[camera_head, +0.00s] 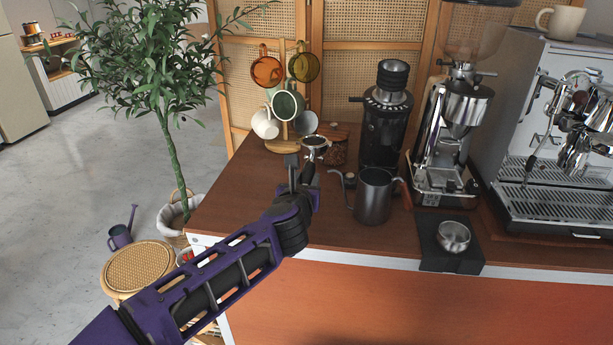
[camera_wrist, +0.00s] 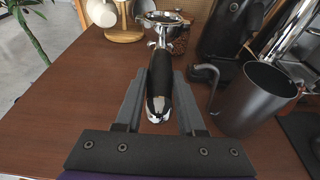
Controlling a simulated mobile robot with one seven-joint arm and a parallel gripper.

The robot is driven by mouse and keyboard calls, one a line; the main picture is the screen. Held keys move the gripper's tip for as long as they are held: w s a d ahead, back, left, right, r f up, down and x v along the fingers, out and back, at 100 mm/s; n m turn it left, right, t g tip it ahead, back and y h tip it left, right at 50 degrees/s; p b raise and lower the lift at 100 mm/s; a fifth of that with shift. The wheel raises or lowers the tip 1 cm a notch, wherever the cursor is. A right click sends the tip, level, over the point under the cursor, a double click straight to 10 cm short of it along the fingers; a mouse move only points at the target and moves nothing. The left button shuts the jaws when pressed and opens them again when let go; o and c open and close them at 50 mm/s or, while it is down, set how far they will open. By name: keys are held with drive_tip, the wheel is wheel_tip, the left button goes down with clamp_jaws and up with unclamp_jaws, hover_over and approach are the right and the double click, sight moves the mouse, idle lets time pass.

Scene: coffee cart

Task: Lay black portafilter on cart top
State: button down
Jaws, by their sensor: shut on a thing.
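The black portafilter (camera_head: 316,145) has a black handle and a metal basket ring. My gripper (camera_head: 303,170) is shut on its handle, near the left part of the cart top (camera_head: 250,200). In the wrist view the portafilter's handle (camera_wrist: 160,82) lies between the two grey fingers, with its metal end cap toward me and the ring pointing away. The brown wooden cart top (camera_wrist: 60,110) shows beneath. Whether the portafilter touches the cart top or is held just above it, I cannot tell.
A grey pitcher (camera_head: 373,196) stands close to the right of my gripper. A mug tree (camera_head: 287,146) with several mugs stands behind. A black grinder (camera_head: 381,130), a steel grinder (camera_head: 452,130) and an espresso machine (camera_head: 540,110) stand to the right. The cart top's left front is clear.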

wheel_tip(320, 180, down, 5)
drive_tip(key=shift+r+b, duration=0.15)
drive_tip(key=shift+b, duration=0.9)
drive_tip(key=shift+f+b, duration=0.55)
drive_tip(key=shift+b, duration=0.4)
drive_tip(key=shift+f, duration=0.85)
drive_tip(key=shift+c, duration=2.2)
unclamp_jaws()
drive_tip(key=shift+f, duration=0.15)
drive_tip(key=shift+s, duration=0.1)
